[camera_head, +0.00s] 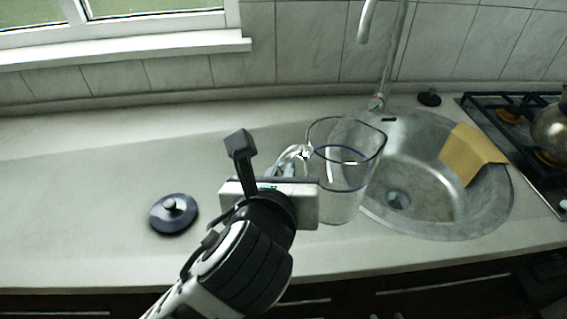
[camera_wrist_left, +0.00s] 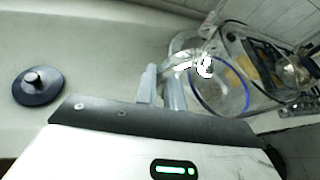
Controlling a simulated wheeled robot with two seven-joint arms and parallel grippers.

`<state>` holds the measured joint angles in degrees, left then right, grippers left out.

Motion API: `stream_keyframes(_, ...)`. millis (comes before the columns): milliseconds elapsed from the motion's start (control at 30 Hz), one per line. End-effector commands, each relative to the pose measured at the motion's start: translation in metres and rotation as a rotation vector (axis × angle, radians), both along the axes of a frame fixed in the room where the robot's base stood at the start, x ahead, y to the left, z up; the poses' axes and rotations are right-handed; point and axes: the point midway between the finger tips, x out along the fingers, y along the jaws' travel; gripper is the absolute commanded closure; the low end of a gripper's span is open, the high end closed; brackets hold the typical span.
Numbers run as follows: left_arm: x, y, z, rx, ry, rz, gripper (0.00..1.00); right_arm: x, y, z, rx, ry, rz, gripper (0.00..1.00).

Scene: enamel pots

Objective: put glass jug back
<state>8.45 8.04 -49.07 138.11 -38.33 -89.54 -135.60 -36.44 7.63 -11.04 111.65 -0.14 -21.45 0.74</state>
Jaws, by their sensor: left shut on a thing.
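The clear glass jug (camera_head: 345,175) with a blue rim line is at the left edge of the sink, roughly upright in the head view. My left gripper (camera_head: 290,168) is to its left and shut on its handle. In the left wrist view, the fingers (camera_wrist_left: 163,85) reach the handle side of the jug (camera_wrist_left: 222,95). I cannot tell whether the jug's base touches the counter. My right gripper is not in view.
A dark lid with a knob (camera_head: 173,213) lies on the counter (camera_head: 90,190) at left. The round metal sink (camera_head: 430,205) has a faucet (camera_head: 378,98) behind it and a yellow cloth (camera_head: 470,153) over its rim. A stove (camera_head: 515,125) with a kettle (camera_head: 552,130) stands at right. The left counter is mostly clear.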

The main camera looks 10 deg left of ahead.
Motion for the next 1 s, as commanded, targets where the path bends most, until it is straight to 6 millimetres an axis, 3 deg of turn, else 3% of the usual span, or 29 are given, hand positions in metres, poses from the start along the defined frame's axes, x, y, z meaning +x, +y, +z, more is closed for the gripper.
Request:
stream_keyframes(167, 0.007, 0.008, 0.000, 0.002, -0.002, 0.002, 1.00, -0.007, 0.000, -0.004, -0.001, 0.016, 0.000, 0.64)
stream_keyframes(500, 0.053, 0.073, -0.035, 0.003, -0.001, 0.003, 1.00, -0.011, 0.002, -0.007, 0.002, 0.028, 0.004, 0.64)
stream_keyframes(600, 0.061, 0.084, -0.056, 0.002, 0.001, 0.001, 1.00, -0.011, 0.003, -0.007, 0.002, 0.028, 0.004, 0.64)
stream_keyframes(1000, 0.080, 0.109, -0.092, -0.001, -0.004, 0.000, 1.00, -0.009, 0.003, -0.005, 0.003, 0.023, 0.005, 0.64)
